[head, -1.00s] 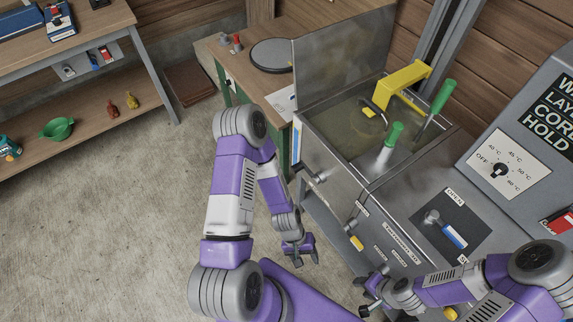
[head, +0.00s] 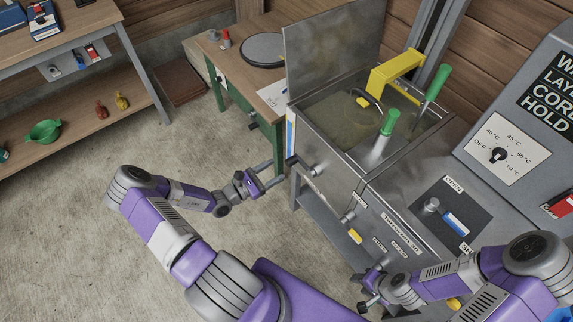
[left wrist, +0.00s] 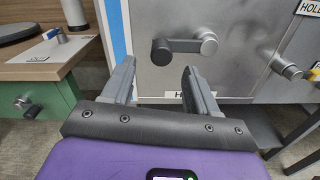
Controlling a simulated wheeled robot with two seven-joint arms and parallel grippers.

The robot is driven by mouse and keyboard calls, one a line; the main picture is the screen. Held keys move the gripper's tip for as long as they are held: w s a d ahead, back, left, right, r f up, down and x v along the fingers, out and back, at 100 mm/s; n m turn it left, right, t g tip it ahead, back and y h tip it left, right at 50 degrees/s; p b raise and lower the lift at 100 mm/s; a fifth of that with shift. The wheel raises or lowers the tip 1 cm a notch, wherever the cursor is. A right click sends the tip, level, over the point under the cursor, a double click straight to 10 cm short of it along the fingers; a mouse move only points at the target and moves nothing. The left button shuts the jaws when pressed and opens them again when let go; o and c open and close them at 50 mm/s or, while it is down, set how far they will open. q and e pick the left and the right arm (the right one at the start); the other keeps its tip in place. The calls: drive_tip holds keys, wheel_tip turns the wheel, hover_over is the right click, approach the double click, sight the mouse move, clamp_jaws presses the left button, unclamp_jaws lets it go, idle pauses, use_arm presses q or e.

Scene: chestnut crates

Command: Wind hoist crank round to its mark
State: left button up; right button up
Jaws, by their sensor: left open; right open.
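The hoist crank (head: 303,166) is on the front of the steel tank, near its left edge. In the left wrist view the crank (left wrist: 185,47) has a black round end at left and a grey cylindrical end at right, with its arm nearly level. A label starting with H (left wrist: 181,95) below it is partly hidden by a finger. I cannot make out the mark. My left gripper (head: 278,172) is open and empty, pointing at the crank; its fingers (left wrist: 160,78) appear below and short of it, apart. My right gripper (head: 366,287) is open, low before the tank's right part.
The steel tank (head: 336,180) has a raised lid, a yellow bracket (head: 392,75) and green-handled tools (head: 389,122). A green cabinet (head: 232,100) stands to its left. A blue-handled lever (head: 455,224) and a dial (head: 498,156) are at right. Floor at left is clear.

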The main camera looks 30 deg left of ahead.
sight(287, 164)
use_arm(q)
drive_tip(key=b+x, duration=0.1)
drive_tip(key=x, duration=0.5)
drive_tip(key=shift+d, duration=0.1)
drive_tip(key=shift+c, duration=0.4)
clamp_jaws()
